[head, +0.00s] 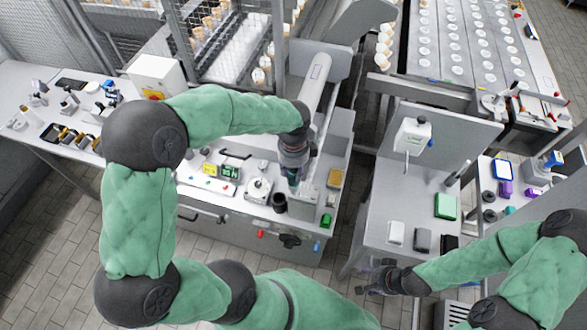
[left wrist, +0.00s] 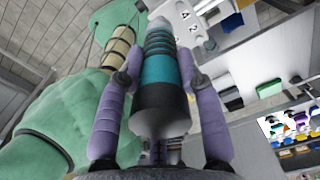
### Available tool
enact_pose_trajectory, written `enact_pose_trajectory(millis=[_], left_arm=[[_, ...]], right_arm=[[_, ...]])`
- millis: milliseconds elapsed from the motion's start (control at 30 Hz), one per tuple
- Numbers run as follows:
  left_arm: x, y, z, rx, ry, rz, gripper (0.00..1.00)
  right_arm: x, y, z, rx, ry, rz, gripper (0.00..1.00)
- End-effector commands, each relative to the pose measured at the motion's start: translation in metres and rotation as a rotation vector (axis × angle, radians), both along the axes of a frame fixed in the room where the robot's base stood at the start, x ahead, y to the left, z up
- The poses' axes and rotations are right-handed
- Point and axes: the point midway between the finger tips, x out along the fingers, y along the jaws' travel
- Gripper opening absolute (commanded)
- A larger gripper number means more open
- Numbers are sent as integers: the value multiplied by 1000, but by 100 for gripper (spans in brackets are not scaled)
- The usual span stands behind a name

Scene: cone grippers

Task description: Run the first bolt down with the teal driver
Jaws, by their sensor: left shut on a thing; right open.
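My left gripper (head: 293,172) is over the middle bench, arm reaching in from above. In the left wrist view its purple fingers (left wrist: 159,62) are closed on both sides of the teal driver (left wrist: 157,72), which has a teal band and black and grey sections. In the head view the driver is mostly hidden by the gripper and wrist. I cannot make out the first bolt in either view. My right gripper (head: 376,279) is open and empty, low in front of the right-hand bench.
The middle bench (head: 225,208) carries a small round device (head: 258,188), a black cup (head: 280,202), a green block (head: 326,220) and a yellow block (head: 335,178). The right bench (head: 385,190) holds a green box (head: 445,206) and small grey blocks. A floor gap separates the benches.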

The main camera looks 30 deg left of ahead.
Motion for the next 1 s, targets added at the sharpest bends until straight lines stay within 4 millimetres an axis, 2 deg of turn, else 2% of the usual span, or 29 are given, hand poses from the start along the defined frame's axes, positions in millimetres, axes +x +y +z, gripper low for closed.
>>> enact_pose_trajectory(millis=[1000], left_arm=[[1,0,-9,0,-2,1,0]], right_arm=[[0,0,-6,0,0,0,54]])
